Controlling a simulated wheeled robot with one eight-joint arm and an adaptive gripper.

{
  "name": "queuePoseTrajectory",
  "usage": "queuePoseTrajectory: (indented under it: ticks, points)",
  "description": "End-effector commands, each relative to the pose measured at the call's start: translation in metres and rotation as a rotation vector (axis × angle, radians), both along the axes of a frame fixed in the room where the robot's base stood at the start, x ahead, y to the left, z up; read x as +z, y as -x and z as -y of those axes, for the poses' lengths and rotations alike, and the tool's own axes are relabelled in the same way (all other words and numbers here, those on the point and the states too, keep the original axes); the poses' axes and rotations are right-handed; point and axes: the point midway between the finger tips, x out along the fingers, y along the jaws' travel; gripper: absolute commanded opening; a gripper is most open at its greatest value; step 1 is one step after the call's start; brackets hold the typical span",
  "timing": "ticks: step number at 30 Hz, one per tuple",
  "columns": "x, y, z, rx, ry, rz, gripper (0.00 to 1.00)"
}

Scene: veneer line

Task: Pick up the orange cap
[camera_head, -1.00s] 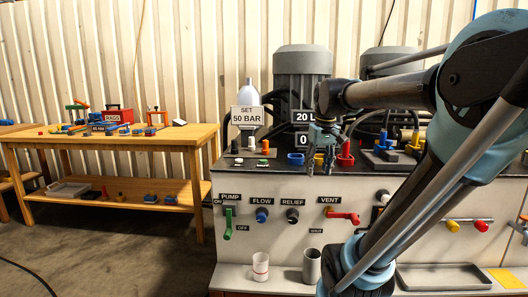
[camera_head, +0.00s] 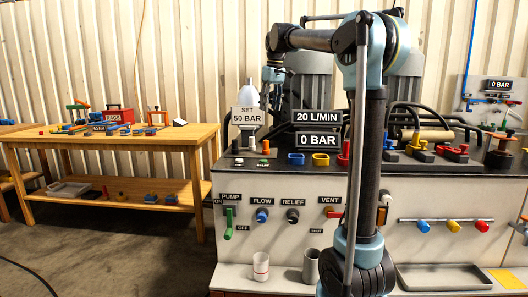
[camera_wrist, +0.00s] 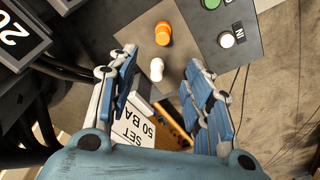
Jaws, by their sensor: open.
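The orange cap (camera_wrist: 163,33) shows in the wrist view on a grey plate, upper centre, a little beyond the fingertips in the picture.
In the wrist view a green button (camera_wrist: 211,3) and a white button (camera_wrist: 226,39) sit right of the cap. The head view shows blue (camera_head: 296,159) and yellow (camera_head: 320,160) holders on the bench, 0 BAR and 20 L/MIN displays, and a wooden table (camera_head: 110,140) at left.

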Motion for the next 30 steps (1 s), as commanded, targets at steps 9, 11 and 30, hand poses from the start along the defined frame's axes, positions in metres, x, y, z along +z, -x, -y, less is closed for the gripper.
queuePoseTrajectory:
  ticks: [9, 11, 30]
  points:
    - [-0.034, -0.007, -0.008, 0.008, -0.001, -0.001, 0.46]
    - [-0.045, -0.008, -0.008, 0.008, 0.0, 0.0, 0.46]
    - [-0.123, -0.016, -0.016, 0.007, 0.0, 0.0, 0.46]
